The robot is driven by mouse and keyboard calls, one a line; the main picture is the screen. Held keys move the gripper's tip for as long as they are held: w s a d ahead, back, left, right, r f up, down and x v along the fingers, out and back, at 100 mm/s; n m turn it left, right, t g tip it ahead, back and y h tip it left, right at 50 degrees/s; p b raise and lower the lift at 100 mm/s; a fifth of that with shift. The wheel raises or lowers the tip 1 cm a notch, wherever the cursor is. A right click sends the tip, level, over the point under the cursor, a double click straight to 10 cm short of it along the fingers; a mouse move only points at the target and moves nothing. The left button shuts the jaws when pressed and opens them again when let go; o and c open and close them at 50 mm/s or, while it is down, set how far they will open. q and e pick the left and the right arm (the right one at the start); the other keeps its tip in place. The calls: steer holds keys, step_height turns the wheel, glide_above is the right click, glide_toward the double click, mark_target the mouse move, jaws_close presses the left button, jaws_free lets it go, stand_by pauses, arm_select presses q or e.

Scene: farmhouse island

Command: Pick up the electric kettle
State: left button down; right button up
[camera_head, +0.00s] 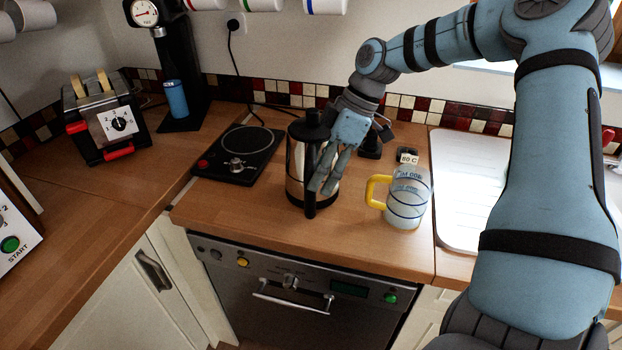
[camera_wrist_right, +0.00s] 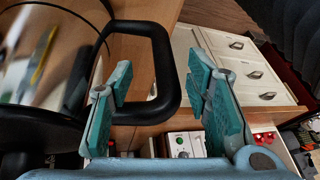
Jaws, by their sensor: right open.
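The electric kettle (camera_head: 295,172), silver with a black lid and black handle, stands upright on the wooden counter. My right gripper (camera_head: 323,182) is at the kettle's front right, by its handle, with its fingers pointing down. In the right wrist view the gripper (camera_wrist_right: 160,105) is open. The kettle's black handle (camera_wrist_right: 162,65) runs between its two teal fingers, which are apart from each other. The kettle's shiny body (camera_wrist_right: 40,60) fills the left of that view. My left gripper is not in view.
A measuring jug (camera_head: 408,200) with a yellow handle stands close to the right of the kettle. A black hot plate (camera_head: 240,153) lies to the left. A toaster (camera_head: 103,117) is farther left, and a white drainer (camera_head: 470,175) is at the right. The counter's front edge is near.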

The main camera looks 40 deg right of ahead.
mark_target(312, 197)
steer(key=x, duration=0.5)
steer(key=shift+s+a+f, duration=0.1)
steer(key=shift+s+f, duration=0.2)
steer(key=shift+f, duration=0.05)
steer(key=shift+w+a+f, duration=0.1)
steer(key=shift+f, duration=0.1)
steer(key=shift+w+a, duration=0.1)
jaws_close()
